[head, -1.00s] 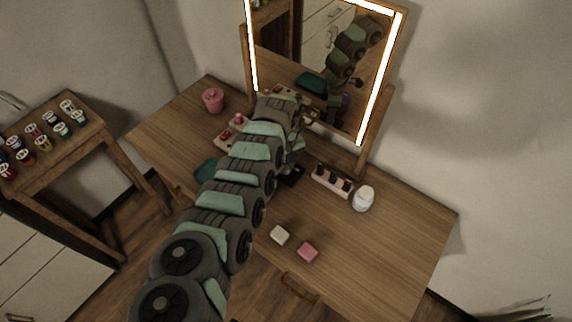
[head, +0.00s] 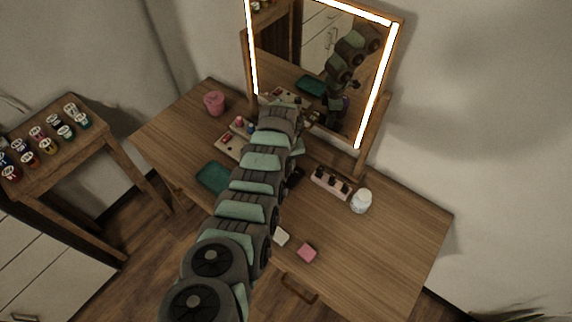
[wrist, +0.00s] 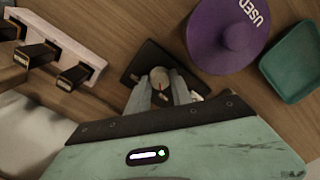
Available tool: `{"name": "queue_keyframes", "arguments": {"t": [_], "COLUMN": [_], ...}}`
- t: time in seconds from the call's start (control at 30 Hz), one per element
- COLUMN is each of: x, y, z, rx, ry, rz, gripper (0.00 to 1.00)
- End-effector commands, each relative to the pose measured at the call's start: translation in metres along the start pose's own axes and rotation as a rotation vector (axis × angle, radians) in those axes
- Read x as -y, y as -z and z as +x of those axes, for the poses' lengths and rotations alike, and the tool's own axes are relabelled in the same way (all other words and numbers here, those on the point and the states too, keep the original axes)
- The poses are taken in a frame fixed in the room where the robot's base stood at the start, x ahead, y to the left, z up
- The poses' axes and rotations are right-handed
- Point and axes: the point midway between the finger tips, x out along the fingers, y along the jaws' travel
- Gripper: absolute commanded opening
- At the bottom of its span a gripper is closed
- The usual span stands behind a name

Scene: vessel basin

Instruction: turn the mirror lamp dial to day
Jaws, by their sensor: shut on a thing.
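The mirror lamp dial (wrist: 159,76) is a small rounded knob on a black plate (wrist: 143,60), seen in the wrist view. My gripper (wrist: 160,92) has its two grey fingers closed around the knob from either side. The fingers hide much of the knob, and I cannot read any marking or setting. In the head view a dark bit of the plate (head: 294,178) shows beside my arm, which hides the fingers. The mirror (head: 330,75) stands at the back of the table, and its lamp strip (head: 376,92) is lit.
A pink holder with black-topped bottles (head: 331,184) and a white jar (head: 361,201) stand right of the dial. A purple container marked USED (wrist: 228,35) and a teal tray (wrist: 293,62) are close by.

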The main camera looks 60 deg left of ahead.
Motion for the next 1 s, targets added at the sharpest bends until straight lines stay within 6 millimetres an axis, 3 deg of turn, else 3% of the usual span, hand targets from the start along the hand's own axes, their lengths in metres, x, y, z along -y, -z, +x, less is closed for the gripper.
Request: {"name": "queue_keyframes", "arguments": {"t": [0.5, 1.0], "x": [-0.0015, -0.0006], "y": [0.0006, 0.0002], "z": [-0.0011, -0.0013], "rx": [-0.001, 0.001], "ry": [0.0, -0.001], "rz": [0.443, 0.653], "gripper": [0.0, 0.0]}}
